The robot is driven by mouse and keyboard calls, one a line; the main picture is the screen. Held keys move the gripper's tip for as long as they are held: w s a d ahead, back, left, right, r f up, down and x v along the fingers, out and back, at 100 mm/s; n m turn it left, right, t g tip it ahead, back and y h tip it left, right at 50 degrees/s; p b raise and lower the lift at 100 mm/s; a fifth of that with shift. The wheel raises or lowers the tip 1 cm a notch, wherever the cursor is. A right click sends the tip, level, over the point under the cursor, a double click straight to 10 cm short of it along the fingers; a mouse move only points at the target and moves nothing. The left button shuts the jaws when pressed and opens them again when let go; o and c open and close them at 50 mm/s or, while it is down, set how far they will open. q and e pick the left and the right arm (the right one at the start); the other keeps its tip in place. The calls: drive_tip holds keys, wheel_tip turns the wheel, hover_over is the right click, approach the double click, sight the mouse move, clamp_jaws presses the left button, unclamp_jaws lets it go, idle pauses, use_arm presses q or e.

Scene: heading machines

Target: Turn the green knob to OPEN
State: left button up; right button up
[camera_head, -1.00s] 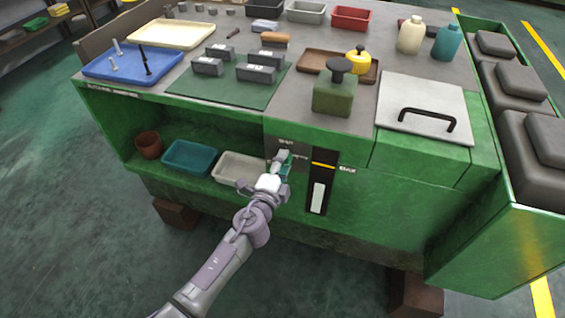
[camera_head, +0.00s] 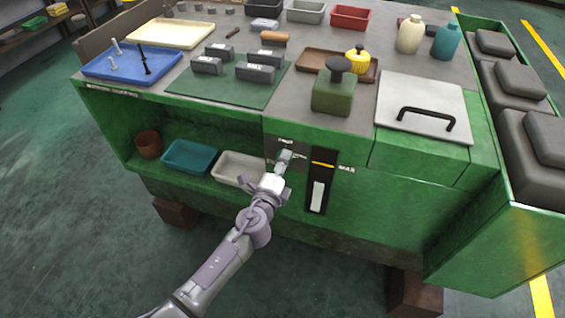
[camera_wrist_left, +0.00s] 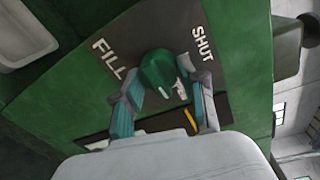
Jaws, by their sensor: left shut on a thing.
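The green knob (camera_wrist_left: 158,68) sits on a grey label plate (camera_wrist_left: 115,28) on the green cabinet front. In the left wrist view, the words FILL and SHUT show on the plate beyond the knob, and a third white word beside it is partly hidden. My left gripper (camera_wrist_left: 160,88) has its teal fingers on either side of the knob and is shut on it. In the head view my left gripper (camera_head: 281,163) is at the plate and largely hides the knob. My right gripper is not in view.
A black gauge strip (camera_head: 320,183) marked MAX stands just right of the knob. A beige tray (camera_head: 238,168) and a teal tray (camera_head: 190,157) lie on the shelf to the left.

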use_arm(q)
drive_tip(key=shift+d, duration=0.1)
drive_tip(key=o, duration=1.1)
drive_tip(key=shift+o, duration=0.2)
drive_tip(key=v, duration=1.2)
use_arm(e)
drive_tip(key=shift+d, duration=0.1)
use_arm(q)
drive_tip(key=shift+f, duration=0.1)
